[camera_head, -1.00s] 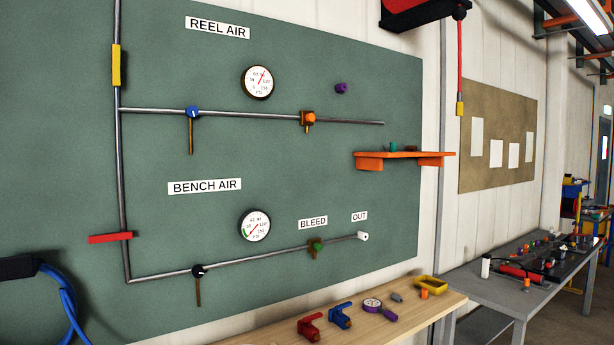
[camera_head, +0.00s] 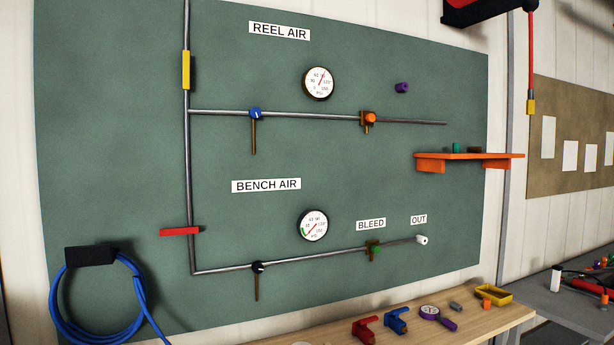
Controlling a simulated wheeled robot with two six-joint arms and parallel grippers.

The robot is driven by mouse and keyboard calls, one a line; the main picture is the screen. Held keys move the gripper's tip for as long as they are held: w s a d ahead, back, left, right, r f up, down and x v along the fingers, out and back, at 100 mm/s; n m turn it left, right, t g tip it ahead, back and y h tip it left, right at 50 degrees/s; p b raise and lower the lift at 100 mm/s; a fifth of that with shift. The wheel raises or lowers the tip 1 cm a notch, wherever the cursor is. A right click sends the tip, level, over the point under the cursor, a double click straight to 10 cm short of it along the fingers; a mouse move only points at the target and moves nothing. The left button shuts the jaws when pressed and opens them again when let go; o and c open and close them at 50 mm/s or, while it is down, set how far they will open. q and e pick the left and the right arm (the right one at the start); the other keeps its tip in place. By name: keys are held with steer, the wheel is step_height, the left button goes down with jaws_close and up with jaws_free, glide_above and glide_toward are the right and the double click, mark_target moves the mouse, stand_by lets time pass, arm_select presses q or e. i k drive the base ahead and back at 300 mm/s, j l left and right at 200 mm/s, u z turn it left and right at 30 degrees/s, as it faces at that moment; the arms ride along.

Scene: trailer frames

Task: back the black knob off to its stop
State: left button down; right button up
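The black knob (camera_head: 258,267) sits on the lower pipe of the green board, left of the bench air gauge, with a brown rod hanging below it. The bench air gauge (camera_head: 313,225) has a red needle and a green band at its left. The "BENCH AIR" label (camera_head: 266,185) is above. The green bleed fitting (camera_head: 374,248) and the white outlet (camera_head: 422,240) are farther right on the same pipe. Neither of my grippers shows in the head view.
A blue knob (camera_head: 255,113) and an orange fitting (camera_head: 369,118) are on the upper pipe. A blue hose (camera_head: 62,318) hangs at lower left. A wooden bench (camera_head: 470,326) with red and blue parts juts out below the board. An orange shelf (camera_head: 470,156) sticks out at right.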

mark_target(257, 267)
steer(key=i+j+z, duration=0.35)
steer(key=i+j, duration=0.25)
steer(key=i, duration=0.15)
